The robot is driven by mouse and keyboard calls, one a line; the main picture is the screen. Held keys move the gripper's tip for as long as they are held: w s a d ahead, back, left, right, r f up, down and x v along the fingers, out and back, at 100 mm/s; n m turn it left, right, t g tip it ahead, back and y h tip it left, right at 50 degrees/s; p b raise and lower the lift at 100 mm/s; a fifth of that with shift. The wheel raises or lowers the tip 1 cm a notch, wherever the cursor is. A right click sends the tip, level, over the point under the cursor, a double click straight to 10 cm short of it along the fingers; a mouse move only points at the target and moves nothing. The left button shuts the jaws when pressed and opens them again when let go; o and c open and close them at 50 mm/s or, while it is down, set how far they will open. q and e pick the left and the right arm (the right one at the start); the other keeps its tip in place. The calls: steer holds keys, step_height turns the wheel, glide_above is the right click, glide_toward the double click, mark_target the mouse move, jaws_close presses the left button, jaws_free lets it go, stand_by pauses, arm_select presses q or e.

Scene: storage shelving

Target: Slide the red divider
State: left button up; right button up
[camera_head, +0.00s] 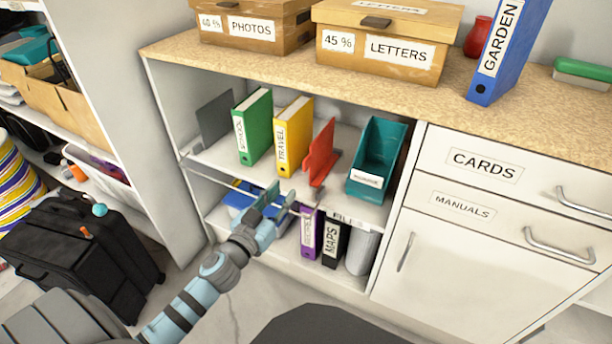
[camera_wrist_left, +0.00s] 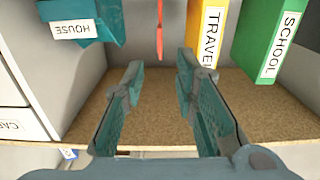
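The red divider (camera_head: 321,156) stands upright on the upper open shelf, between the yellow TRAVEL binder (camera_head: 294,138) and the teal box (camera_head: 379,158). In the left wrist view the red divider (camera_wrist_left: 160,24) shows as a thin strip seen nearly edge-on, partly cut off by the top edge. My left gripper (camera_head: 281,197) is open and empty, in front of the shelf and below and left of the divider. In the left wrist view its fingers (camera_wrist_left: 160,72) are spread, with the divider in line with the gap and beyond the tips. My right gripper is out of view.
A green SCHOOL binder (camera_head: 253,127) and a grey divider (camera_head: 214,119) stand further left on the shelf. A purple binder (camera_head: 311,231) and black MAPS binder (camera_head: 335,241) stand below. Boxes and a blue GARDEN binder (camera_head: 508,50) are on the counter. Drawers are at right.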

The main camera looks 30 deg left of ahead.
mark_target(304, 167)
arm_select(q)
steer(key=w, duration=0.2)
steer(key=w+p, duration=0.1)
steer(key=w, duration=0.2)
steer(key=w+p, duration=0.1)
steer(key=w, duration=0.1)
steer(key=shift+w+r, duration=0.2)
steer(key=shift+r, duration=0.2)
steer(key=w, duration=0.5)
steer(key=shift+a+f+b, duration=0.1)
steer(key=shift+f+b, duration=0.25)
steer(key=shift+w+r, duration=0.1)
steer(key=shift+w, duration=0.35)
jaws_close()
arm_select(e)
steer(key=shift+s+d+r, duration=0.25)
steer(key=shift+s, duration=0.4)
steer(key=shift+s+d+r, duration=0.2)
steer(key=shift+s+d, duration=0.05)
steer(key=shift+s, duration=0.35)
